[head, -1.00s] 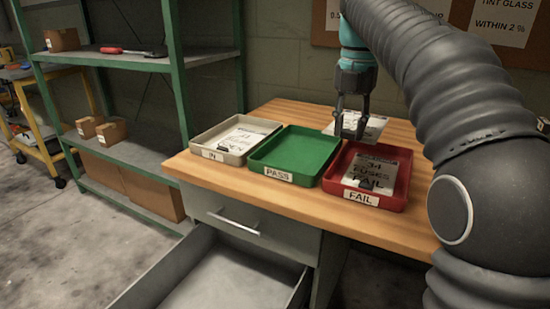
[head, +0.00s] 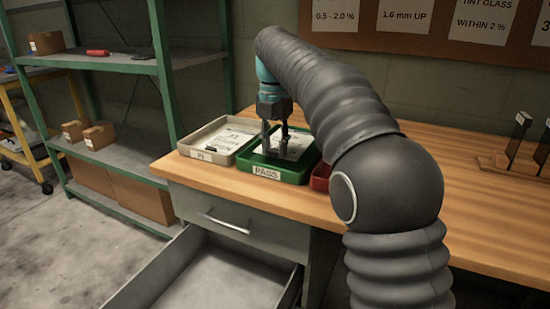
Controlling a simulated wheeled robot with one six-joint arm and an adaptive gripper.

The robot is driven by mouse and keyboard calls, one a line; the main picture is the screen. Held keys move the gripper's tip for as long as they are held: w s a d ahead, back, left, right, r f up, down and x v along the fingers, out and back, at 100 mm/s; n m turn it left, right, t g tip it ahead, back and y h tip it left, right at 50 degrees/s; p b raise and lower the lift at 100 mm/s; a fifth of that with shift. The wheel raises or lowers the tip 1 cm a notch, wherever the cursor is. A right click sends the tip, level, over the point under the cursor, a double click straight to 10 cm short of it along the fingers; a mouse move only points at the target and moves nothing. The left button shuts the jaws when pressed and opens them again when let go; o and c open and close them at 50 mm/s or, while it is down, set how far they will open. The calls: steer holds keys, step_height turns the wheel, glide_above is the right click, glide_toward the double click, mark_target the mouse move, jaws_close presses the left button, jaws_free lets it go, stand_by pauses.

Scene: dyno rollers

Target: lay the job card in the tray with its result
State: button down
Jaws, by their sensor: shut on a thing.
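My gripper (head: 275,145) is shut on a white job card (head: 297,146), low over the green PASS tray (head: 268,174). The card appears to lie inside the tray's outline; I cannot tell whether it touches the floor of the tray. The beige IN tray (head: 203,155) is to the left and holds a card with dark print (head: 226,139). The red FAIL tray (head: 320,178) is to the right, mostly hidden behind my arm.
The trays stand on a wooden desk (head: 440,190) with an open drawer (head: 215,280) below. Dark panes in a wooden rack (head: 518,150) stand at the right. A green shelf (head: 110,62) is at the left, and a notice board with cards (head: 400,20) hangs behind.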

steer(key=shift+f+b, duration=0.3)
steer(key=shift+f, duration=1.25)
steer(key=shift+f, duration=0.1)
steer(key=c, duration=0.8)
jaws_free()
